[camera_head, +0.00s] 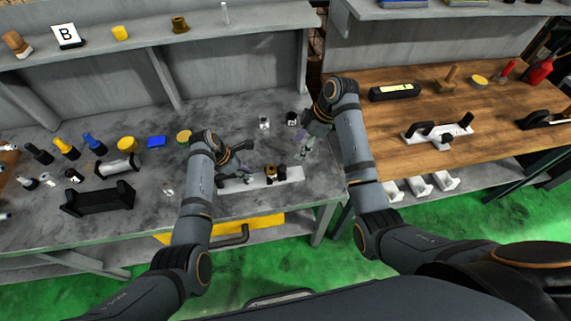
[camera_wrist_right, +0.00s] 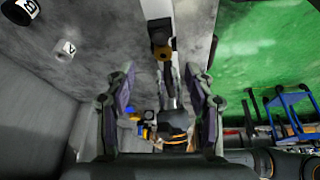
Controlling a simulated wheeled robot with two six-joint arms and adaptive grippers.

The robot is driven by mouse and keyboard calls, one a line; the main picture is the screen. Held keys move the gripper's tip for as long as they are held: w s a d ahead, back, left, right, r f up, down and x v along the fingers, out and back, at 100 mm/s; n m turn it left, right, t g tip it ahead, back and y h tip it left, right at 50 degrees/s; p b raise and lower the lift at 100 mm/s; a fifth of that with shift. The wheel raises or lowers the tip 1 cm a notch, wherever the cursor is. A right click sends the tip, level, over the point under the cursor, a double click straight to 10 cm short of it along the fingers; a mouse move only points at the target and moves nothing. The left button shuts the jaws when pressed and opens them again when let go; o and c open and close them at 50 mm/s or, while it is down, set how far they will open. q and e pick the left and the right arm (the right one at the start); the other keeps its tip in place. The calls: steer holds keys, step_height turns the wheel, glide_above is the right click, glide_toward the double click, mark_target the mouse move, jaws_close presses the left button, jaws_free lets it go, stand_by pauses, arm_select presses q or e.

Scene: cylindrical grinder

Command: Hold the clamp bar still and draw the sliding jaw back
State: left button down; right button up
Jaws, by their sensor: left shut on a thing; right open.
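The clamp bar (camera_head: 291,176) is a pale flat bar lying near the front edge of the grey bench in the head view. The sliding jaw (camera_head: 270,173) appears as a small black and brass-coloured piece on the bar; it also shows in the right wrist view (camera_wrist_right: 162,48). My left gripper (camera_head: 242,171) is at the bar's left part, shut on what looks like the clamp bar; its fingers hide the exact contact. My right gripper (camera_head: 303,145) is open and empty, above and right of the jaw. Its spread fingers (camera_wrist_right: 160,85) show in the wrist view, apart from the jaw.
Two small numbered blocks, a white one (camera_head: 264,123) and a black one (camera_head: 291,118), stand behind the bar. A black handle-shaped part (camera_head: 98,198) and several tools lie to the left. A wooden bench (camera_head: 440,160) is at right.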

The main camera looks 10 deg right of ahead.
mark_target(283, 168)
steer(key=x, duration=1.2)
steer(key=shift+a, duration=0.15)
steer(key=shift+f, duration=0.1)
jaws_close()
steer(key=shift+s, duration=0.1)
